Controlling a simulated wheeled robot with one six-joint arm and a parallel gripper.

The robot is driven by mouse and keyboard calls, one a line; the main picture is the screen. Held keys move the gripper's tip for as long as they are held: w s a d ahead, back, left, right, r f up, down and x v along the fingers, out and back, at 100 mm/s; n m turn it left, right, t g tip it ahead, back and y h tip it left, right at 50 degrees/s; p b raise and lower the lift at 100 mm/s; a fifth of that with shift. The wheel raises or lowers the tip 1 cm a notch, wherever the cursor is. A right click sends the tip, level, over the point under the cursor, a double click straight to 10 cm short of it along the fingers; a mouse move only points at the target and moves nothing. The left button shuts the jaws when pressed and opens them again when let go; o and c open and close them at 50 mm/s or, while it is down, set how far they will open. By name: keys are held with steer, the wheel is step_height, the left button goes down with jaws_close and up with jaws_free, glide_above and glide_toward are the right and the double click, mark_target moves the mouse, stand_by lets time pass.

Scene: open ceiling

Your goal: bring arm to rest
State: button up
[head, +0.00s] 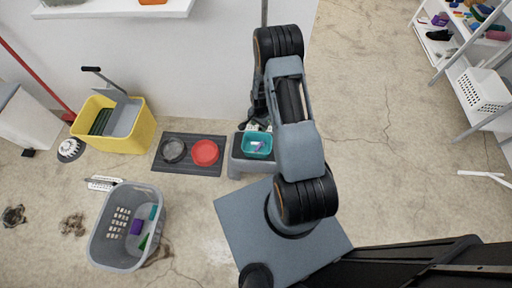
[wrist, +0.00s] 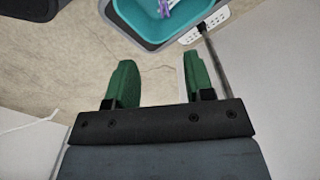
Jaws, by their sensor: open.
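My gripper (wrist: 160,78) is open, with its two green fingers apart and nothing between them in the wrist view. In the head view my arm reaches up and away from my base. My gripper itself is mostly hidden there behind the arm, close to a teal bin (head: 248,151).
A grey basket (head: 104,262) and a yellow mop bucket (head: 139,140) stand further left. Shelves (head: 437,60) stand at right. The floor (head: 395,150) between is mostly clear.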

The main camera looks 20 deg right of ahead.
stand_by(0.6)
steer(key=s+a+r+n+t+p, duration=0.1)
steer(key=s+a+r+n+p, duration=0.2)
steer(key=r, duration=1.5)
steer(key=s+a+r+n+t+p, duration=0.1)
steer(key=s+a+r+n+p, duration=0.2)
steer(key=r, duration=1.6)
steer(key=s+a+r+n+t+p, duration=0.1)
steer(key=s+a+r+n+p, duration=0.2)
steer(key=r, duration=1.5)
steer(key=s+n+p, duration=0.3)
steer(key=s+p, duration=0.4)
steer(key=p, duration=0.2)
steer(key=shift+a+r+n+t, duration=0.25)
steer(key=shift+a+n+t, duration=0.05)
steer(key=shift+a, duration=0.05)
steer(key=shift+f, duration=0.1)
steer(key=shift+c, duration=0.5)
steer(key=shift+s, duration=0.1)
